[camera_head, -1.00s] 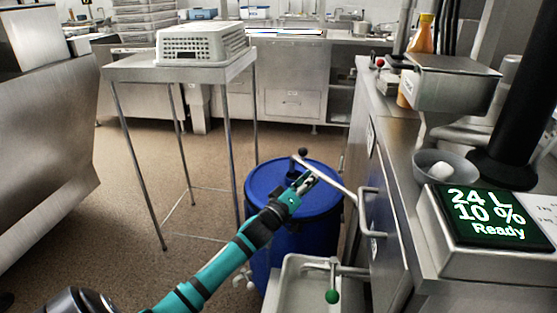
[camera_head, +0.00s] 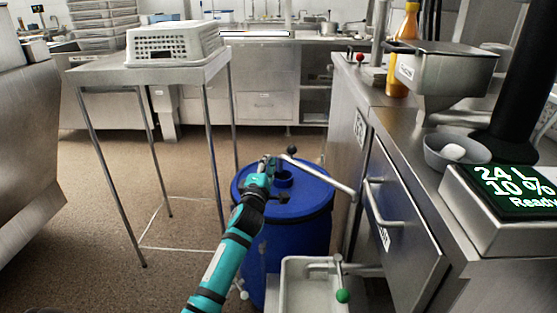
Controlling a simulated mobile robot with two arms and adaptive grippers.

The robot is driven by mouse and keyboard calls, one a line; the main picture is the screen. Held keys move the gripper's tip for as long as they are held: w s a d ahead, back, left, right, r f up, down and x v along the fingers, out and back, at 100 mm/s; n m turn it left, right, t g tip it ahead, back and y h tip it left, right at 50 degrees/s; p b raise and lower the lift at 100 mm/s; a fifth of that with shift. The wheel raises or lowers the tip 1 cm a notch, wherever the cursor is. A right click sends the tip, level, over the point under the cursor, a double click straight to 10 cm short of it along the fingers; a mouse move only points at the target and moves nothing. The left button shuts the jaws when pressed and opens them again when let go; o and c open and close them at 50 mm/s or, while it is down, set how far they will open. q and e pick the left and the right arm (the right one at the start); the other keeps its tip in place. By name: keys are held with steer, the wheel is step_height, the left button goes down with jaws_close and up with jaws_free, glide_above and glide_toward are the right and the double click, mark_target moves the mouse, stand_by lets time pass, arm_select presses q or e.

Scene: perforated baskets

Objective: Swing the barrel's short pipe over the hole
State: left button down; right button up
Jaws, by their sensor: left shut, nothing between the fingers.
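The blue barrel (camera_head: 312,243) stands on the floor beside the counter. The pale short pipe (camera_head: 325,178) runs from a pivot area under a black knob (camera_head: 292,150) at the lid's back, out past the lid's right rim towards the counter. A raised blue ring on the lid, seemingly the hole (camera_head: 284,178), lies left of and in front of the pipe. My left gripper (camera_head: 269,163) is shut and empty above the lid's left part, left of the ring and close to the pipe's back end. Whether it touches the pipe cannot be told. My right gripper is out of view.
A white sink-like tray (camera_head: 292,285) with a green-knobbed tap (camera_head: 342,294) stands in front of the barrel. The steel counter (camera_head: 405,210) with its handles bounds the right. A steel table (camera_head: 150,68) with a perforated basket (camera_head: 172,43) stands at left, open floor below.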

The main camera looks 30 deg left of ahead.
mark_target(279, 157)
arm_select(q)
steer(key=shift+w+d+r, duration=0.15)
steer(key=shift+w+d, duration=0.1)
steer(key=shift+w, duration=0.35)
steer(key=shift+w+d+r, duration=0.1)
steer(key=shift+w+d, duration=0.1)
steer(key=shift+w, duration=0.45)
steer(key=shift+w+d+r, duration=0.15)
steer(key=shift+w+d, duration=0.1)
steer(key=shift+w, duration=0.35)
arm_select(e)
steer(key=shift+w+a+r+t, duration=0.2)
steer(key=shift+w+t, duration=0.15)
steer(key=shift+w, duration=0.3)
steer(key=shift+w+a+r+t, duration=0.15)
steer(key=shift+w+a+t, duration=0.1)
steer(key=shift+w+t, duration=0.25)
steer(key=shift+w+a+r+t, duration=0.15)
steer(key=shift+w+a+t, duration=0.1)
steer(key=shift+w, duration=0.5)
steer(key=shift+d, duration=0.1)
